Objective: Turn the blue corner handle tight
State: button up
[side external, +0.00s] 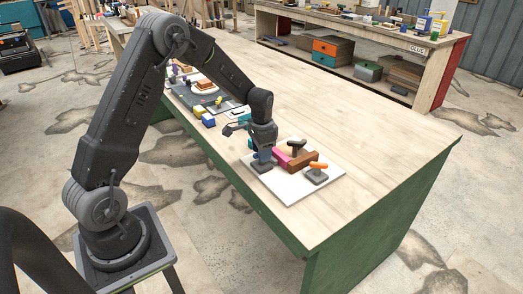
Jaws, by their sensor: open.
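A white board (293,194) lies on the near edge of the wooden table. It carries a pink and brown curved piece (302,159) with small clamps around it. One clamp has an orange handle (318,165) on a grey base at the right. A black handle (296,144) stands at the back. The blue corner handle (265,156) is at the left corner on a grey base, partly hidden. My gripper (264,151) points down right at the blue handle and is open. I cannot tell whether its fingers touch the handle.
Yellow and blue blocks (204,116) lie left of my gripper, near a dark mat with more small items. The wooden table top (340,120) is clear to the right and behind. A second bench (360,32) with bottles and boxes stands at the back.

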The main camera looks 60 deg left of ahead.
jog(key=shift+c, duration=0.2)
grip_shut()
jog(key=shift+m, duration=0.3)
jog(key=shift+o, duration=0.2)
grip_release()
jog(key=shift+r, duration=0.15)
notch_tip(320, 180, up, 14)
dwell(0.4)
jog(key=shift+f, duration=0.2)
